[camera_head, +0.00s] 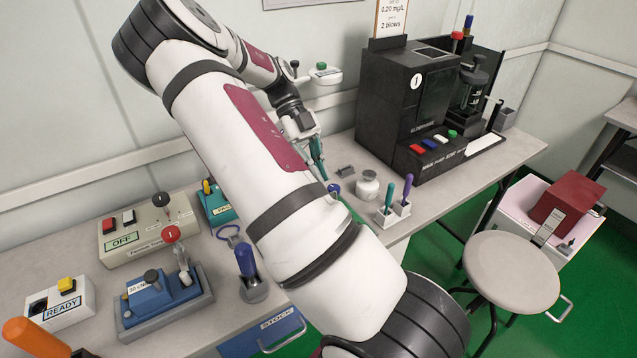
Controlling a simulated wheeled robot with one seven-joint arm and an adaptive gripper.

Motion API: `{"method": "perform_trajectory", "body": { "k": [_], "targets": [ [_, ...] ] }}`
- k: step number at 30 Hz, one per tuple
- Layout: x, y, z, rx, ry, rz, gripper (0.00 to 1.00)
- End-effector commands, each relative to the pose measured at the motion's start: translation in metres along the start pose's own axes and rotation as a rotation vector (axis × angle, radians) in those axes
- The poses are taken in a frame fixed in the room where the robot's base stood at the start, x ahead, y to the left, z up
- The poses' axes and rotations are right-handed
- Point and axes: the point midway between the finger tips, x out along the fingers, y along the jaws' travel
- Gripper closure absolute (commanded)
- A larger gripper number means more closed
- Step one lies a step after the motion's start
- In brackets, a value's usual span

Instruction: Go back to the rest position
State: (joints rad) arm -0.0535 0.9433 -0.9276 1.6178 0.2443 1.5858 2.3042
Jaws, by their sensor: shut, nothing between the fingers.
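My gripper (317,158) is beyond my large white arm link, near the back of the bench, pointing down. It is shut and empty. The arm link hides part of the space below and around it, so its exact height over the bench is hard to tell. My white arm with dark red panels crosses the middle of the view from upper left to lower right.
A black tester machine (392,97) stands right of my gripper, by a white jar (367,185) and a tool holder (393,214). Left are a beige OFF box (150,230), a blue fixture (163,296) and a READY box (62,303). A stool (511,272) stands right.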

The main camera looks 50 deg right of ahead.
Motion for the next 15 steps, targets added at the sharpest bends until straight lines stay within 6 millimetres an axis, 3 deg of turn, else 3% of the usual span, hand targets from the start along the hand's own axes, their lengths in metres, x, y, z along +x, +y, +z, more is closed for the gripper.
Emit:
{"method": "perform_trajectory", "body": {
  "k": [6, 15],
  "targets": [
    [-0.028, 0.003, -0.028, -0.001, -0.003, -0.001, 1.00],
    [-0.041, 0.004, -0.042, -0.001, 0.000, -0.001, 1.00]
  ]
}}
